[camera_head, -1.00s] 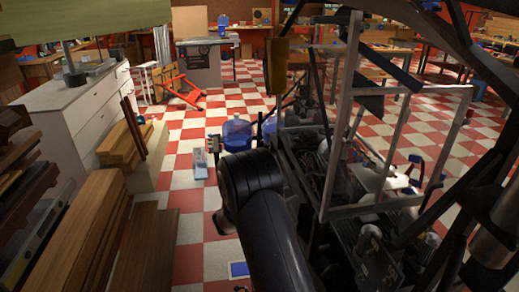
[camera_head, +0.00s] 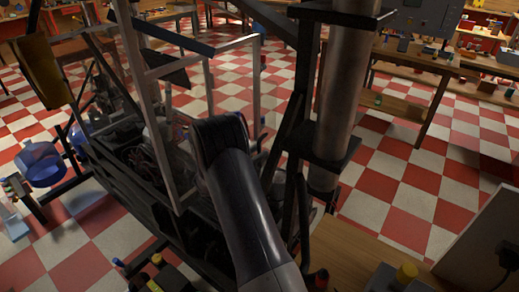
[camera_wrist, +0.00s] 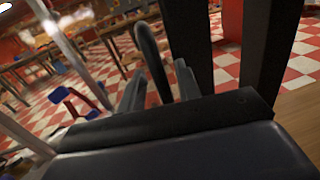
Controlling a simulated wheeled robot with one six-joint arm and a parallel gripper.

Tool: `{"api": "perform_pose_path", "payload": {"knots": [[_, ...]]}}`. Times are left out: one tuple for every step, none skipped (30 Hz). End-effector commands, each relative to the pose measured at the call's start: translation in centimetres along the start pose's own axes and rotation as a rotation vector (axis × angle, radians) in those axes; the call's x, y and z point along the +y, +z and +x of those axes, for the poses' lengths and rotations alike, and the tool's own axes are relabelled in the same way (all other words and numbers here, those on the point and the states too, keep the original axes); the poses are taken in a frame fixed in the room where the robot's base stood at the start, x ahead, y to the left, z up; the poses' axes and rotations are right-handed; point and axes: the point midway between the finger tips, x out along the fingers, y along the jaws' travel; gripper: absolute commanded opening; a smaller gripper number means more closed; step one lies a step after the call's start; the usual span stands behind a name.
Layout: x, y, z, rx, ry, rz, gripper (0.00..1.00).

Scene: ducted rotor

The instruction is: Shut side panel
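The side panel appears to be the clear pane in a pale grey metal frame (camera_head: 148,100) on the dark machine, left of my arm in the head view. It stands upright, and my arm hides its lower right part. My gripper (camera_wrist: 160,88) shows in the wrist view with its two dark fingers apart. A black curved bar (camera_wrist: 147,45) rises between or just beyond the fingers; I cannot tell whether it is a handle or whether they touch it. In the head view the gripper is hidden behind my arm.
The dark machine frame (camera_head: 125,165) fills the left and middle. A thick grey column (camera_head: 340,90) stands right of my arm. A blue water jug (camera_head: 42,163) is at the left. Checkered floor (camera_head: 410,185) is open at the right, with a wooden bench (camera_head: 410,65) behind.

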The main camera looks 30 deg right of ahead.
Motion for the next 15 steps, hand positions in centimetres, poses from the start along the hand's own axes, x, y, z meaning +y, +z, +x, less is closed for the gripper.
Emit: {"api": "perform_pose_path", "payload": {"knots": [[-0.02,0.09,0.59,-0.001,-0.001,0.000,0.32],[-0.01,0.08,0.83,-0.001,-0.001,0.000,0.32],[-0.02,0.05,1.10,-0.001,-0.001,0.000,0.32],[-0.03,0.03,1.25,-0.001,-0.001,-0.001,0.32],[-0.03,0.01,1.37,-0.001,-0.001,-0.001,0.32],[-0.03,-0.01,1.46,-0.001,-0.001,-0.001,0.32],[-0.02,-0.02,1.50,0.000,0.000,-0.001,0.32],[-0.01,-0.02,1.52,0.000,0.000,-0.001,0.32],[-0.01,-0.03,1.52,0.000,0.000,-0.001,0.32],[-0.01,-0.03,1.52,0.000,0.000,-0.001,0.32],[0.00,-0.04,1.51,0.000,0.000,-0.001,0.32],[0.00,-0.03,1.50,0.000,0.000,-0.001,0.32],[0.00,-0.03,1.50,0.000,0.000,-0.001,0.32],[0.00,-0.03,1.50,-0.001,0.000,-0.001,0.32],[0.00,-0.02,1.49,-0.001,0.000,0.000,0.28]]}}
